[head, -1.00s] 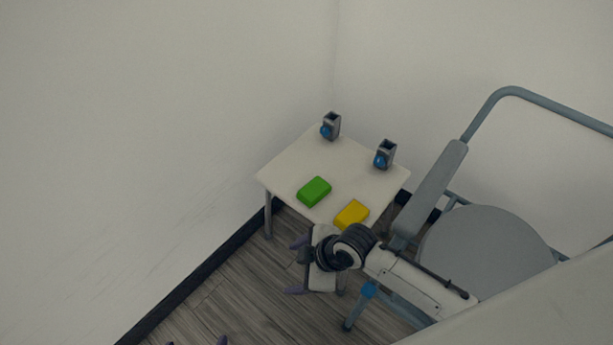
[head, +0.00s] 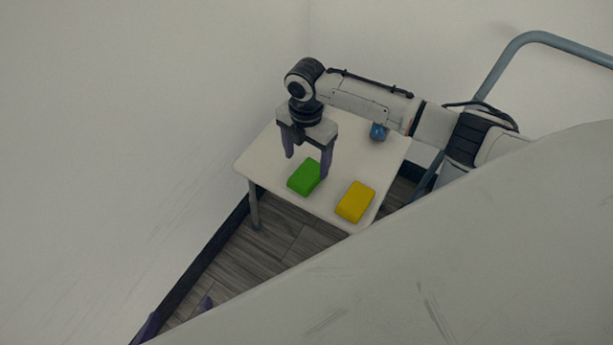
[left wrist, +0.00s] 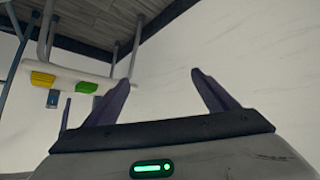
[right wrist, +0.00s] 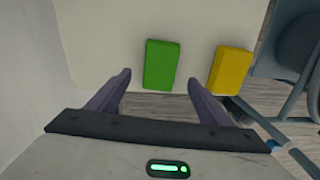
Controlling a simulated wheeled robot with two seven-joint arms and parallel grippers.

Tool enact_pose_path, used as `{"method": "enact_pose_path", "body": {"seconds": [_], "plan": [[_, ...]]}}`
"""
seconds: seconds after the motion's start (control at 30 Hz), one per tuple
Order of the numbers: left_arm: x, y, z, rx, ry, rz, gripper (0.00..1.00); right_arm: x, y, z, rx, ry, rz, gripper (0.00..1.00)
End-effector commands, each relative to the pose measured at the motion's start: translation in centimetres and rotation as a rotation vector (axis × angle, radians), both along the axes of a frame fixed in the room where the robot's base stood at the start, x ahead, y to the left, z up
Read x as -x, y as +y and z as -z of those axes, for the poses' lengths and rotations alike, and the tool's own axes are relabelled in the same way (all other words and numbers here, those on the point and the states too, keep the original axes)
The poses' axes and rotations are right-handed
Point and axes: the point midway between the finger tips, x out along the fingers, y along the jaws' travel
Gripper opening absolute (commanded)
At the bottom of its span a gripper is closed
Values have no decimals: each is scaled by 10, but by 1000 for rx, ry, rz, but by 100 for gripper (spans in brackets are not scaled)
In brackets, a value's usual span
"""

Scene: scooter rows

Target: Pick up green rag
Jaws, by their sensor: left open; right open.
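The green rag (head: 304,178) is a block-like piece lying on the small white table (head: 262,165). My right gripper (head: 307,167) is open and empty, fingers pointing down over the table at the green rag's far side. One finger overlaps the rag's right edge in the head view; I cannot tell if it touches. In the right wrist view the green rag (right wrist: 162,65) shows ahead, between the open fingertips (right wrist: 160,80). My left gripper (head: 177,322) is open and empty, low at the lower left, away from the table. The left wrist view also shows the green rag (left wrist: 87,87).
A yellow rag (head: 356,202) lies right of the green one. A holder with a blue part (head: 378,132) stands at the table's back right. White walls close in behind and left. A blue-grey tubular frame (head: 500,65) stands at right.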

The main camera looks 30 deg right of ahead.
Motion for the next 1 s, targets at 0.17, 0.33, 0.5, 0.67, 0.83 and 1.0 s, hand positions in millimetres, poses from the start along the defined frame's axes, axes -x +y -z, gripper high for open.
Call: {"method": "enact_pose_path", "body": {"seconds": [0.17, 0.33, 0.5, 0.67, 0.83, 1.0], "plan": [[-1, -1, 4, 7, -6, -3, 79, 0, -1, 15, 0, -1, 1, 73], [-3, -2, 9, 19, -17, -8, 79, 0, -3, 42, 1, 0, 1, 73], [0, -3, 9, 28, -17, -12, 79, 0, -3, 56, 0, -2, 1, 73], [2, -3, 8, 31, -14, -13, 79, 0, -3, 55, 0, -3, 1, 73], [2, -4, 7, 32, -15, -14, 79, 0, -3, 55, 0, -3, 1, 47], [1, -4, 7, 31, -16, -15, 79, 0, -3, 55, -1, -4, 1, 29]]}}
